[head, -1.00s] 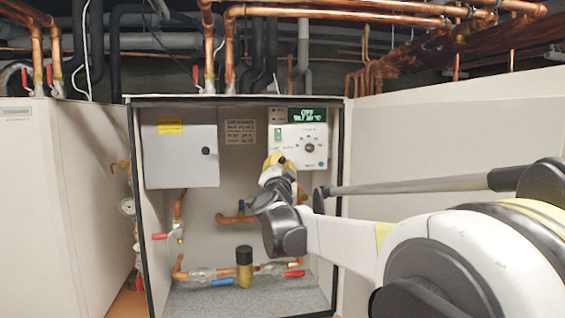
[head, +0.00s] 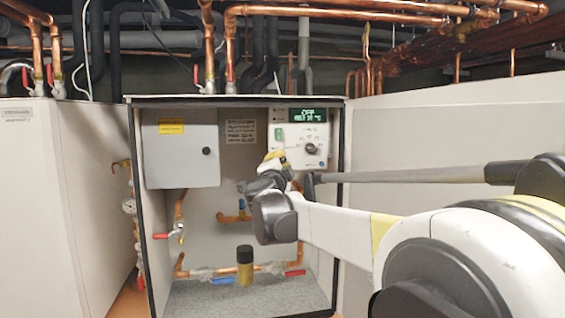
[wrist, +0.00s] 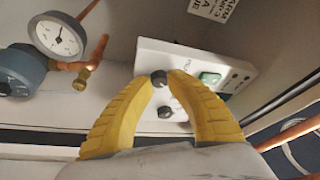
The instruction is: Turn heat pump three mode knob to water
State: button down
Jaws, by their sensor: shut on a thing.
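The control panel (head: 297,140) is a white plate at the upper right of the open cabinet, with a lit display (head: 301,115) reading OFF. A dark round knob (head: 310,149) sits on its right side and also shows in the wrist view (wrist: 165,112). My gripper (head: 280,156) is at the panel's lower left. In the wrist view, its yellow fingers (wrist: 160,84) are shut on a second, small dark knob (wrist: 159,76). My gripper hides this knob in the head view. Its pointer direction and any mode labels are too small to read.
A green switch (wrist: 210,78) is on the panel near the fingers. A grey box (head: 180,155) hangs at the cabinet's left. Copper pipes with a red-handled valve (head: 161,236) and a blue handle (head: 222,281) lie below. A white wall (head: 450,125) stands on the right.

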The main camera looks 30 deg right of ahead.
jog(key=c, duration=1.2)
grip_release()
jog(key=shift+d, duration=0.1)
jog(key=v, duration=1.2)
jog(key=shift+s, duration=0.1)
